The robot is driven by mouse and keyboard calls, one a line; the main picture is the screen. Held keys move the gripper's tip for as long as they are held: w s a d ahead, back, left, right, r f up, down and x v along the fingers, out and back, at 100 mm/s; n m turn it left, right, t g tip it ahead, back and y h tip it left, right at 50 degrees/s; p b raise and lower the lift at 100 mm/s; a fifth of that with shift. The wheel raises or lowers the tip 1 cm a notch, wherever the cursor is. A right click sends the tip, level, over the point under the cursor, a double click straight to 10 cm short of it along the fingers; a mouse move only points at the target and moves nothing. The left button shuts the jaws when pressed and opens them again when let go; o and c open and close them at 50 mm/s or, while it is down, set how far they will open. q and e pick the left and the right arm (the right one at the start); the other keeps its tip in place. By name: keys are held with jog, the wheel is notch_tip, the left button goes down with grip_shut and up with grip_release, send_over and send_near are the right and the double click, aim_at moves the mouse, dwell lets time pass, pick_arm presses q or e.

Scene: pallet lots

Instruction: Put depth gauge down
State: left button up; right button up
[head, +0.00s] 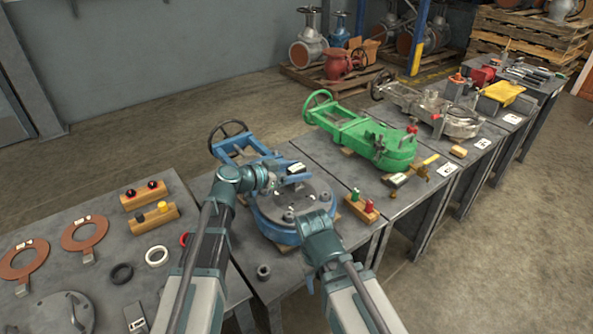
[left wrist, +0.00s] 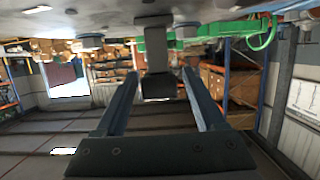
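The depth gauge (head: 297,169), a small dark piece with a pale face, is at the tip of my left gripper (head: 277,178), above the blue valve's round grey plate (head: 312,196). Whether the gauge touches anything below is unclear. My right arm reaches in from the lower right, in front of the blue valve (head: 275,224); its fingers do not show clearly.
The left table (head: 110,255) carries copper-coloured rings, wooden blocks with knobs, and black and white rings. A wooden block with green and red pieces (head: 361,207) stands right of the blue valve. A green valve (head: 375,140) and more tables stretch away to the right.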

pick_arm(q)
jog(key=shift+r, duration=0.2)
jog(key=p+v, duration=0.3)
jog(key=v, duration=0.9)
jog(key=shift+p, duration=0.4)
jog(key=s+d+n+g+y+p, duration=0.2)
jog(key=s+d+g+y+p, duration=0.45)
jog(key=s+p, duration=0.6)
jog(key=s+a+r+n+g+y+p, duration=0.2)
jog(key=s+a+r+n+y+p, duration=0.1)
jog(key=s+r+n+y+p, duration=0.2)
jog(key=s+y+p, duration=0.1)
jog(key=s+p, duration=0.1)
jog(key=p, duration=0.1)
jog(key=shift+s+r+y+p, duration=0.25)
jog(key=shift+r+y+p, duration=0.1)
jog(key=shift+r+p, duration=0.05)
